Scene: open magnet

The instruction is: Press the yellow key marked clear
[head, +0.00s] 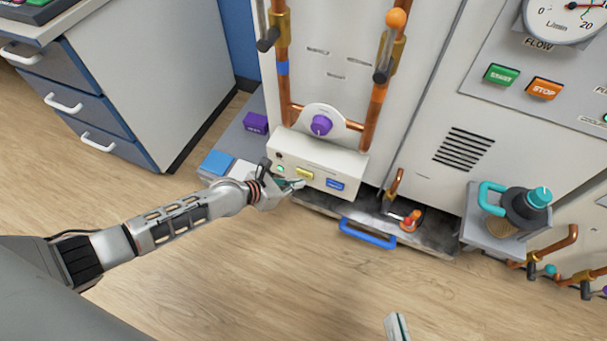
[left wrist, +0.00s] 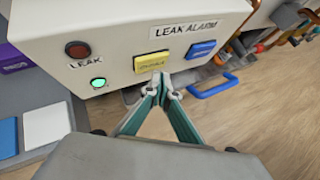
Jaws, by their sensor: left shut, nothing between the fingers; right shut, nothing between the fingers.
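The yellow key (head: 305,174) sits on the front of a cream box labelled LEAK ALARM (head: 345,164). In the left wrist view the yellow key (left wrist: 152,62) carries a small word too blurred to read. My left gripper (head: 299,184) is shut and empty, with its fingertips just below the key; in the left wrist view the fingertips (left wrist: 160,80) meet the key's lower edge in the picture. I cannot tell whether they touch it. My right gripper (head: 397,326) shows only as a fingertip at the bottom edge, shut and away from the box.
A blue key (head: 335,184) is right of the yellow one. A green light (left wrist: 98,83) is lit below a dark red LEAK lamp (left wrist: 77,49). Copper pipes (head: 377,110) rise behind the box. A blue handle (head: 368,233) juts out below. The wooden floor in front is clear.

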